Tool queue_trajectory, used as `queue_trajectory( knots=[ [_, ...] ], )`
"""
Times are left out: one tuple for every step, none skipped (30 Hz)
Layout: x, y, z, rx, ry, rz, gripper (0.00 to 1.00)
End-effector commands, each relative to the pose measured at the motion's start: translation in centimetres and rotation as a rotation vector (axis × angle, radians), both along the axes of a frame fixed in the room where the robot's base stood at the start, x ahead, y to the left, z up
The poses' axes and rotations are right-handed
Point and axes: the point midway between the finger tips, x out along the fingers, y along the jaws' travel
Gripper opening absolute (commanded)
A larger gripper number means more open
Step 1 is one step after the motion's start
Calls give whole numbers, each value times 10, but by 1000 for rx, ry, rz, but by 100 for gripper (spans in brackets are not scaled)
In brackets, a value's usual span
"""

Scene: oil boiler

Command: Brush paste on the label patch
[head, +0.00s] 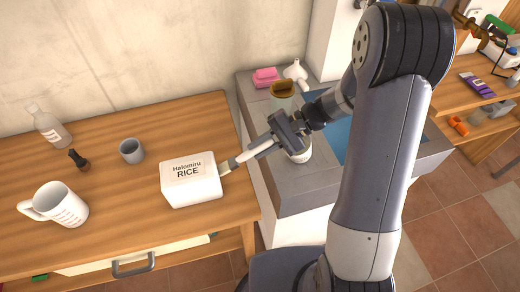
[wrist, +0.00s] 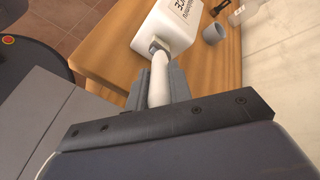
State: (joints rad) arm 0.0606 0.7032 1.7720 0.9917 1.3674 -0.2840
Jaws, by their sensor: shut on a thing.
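My gripper (head: 250,153) is shut on a white-handled brush (head: 236,160), held out level to the left. The brush (wrist: 159,78) runs forward between the jaws in the wrist view. Its far end meets or nearly meets the right side of a white box (head: 191,191) printed "Halomiru RICE"; contact is unclear. The box (wrist: 170,28) also shows in the wrist view, partly cut off. The bristles are small and hard to see. I cannot make out a separate label patch or any paste. A grey cup (head: 132,151) stands left of the box, its contents unclear.
A white measuring jug (head: 60,204), a clear bottle (head: 48,126) and a small dark bottle (head: 78,158) stand on the wooden table (head: 110,240). A grey sink counter (head: 250,120) adjoins at right, with a pink block (head: 265,77) and white funnel (head: 296,73). A wall stands behind.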

Motion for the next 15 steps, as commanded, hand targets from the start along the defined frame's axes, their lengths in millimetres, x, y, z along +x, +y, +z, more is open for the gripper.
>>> queue_trajectory(
  knots=[
    [-5, -13, -51, -101, 15, -34, 0],
    [-5, -13, -49, -101, 15, -34, 0],
    [-5, -13, -48, -101, 16, -35, 0],
    [-5, -13, -47, -101, 16, -35, 0],
    [-5, -13, -45, -101, 18, -34, 0],
    [-5, -13, -42, -101, 18, -34, 0],
    [-5, -13, -40, -101, 17, -35, 0],
    [-5, -13, -37, -101, 17, -35, 0],
    [-5, -14, -33, -101, 18, -34, 0],
    [-5, -14, -30, -101, 17, -33, 0],
    [-5, -14, -28, -101, 17, -33, 0],
    [-5, -14, -24, -101, 17, -33, 0],
    [-5, -14, -21, -101, 17, -33, 0],
    [-5, -14, -19, -100, 17, -34, 0],
    [-5, -14, -16, -100, 17, -34, 0]
  ],
)
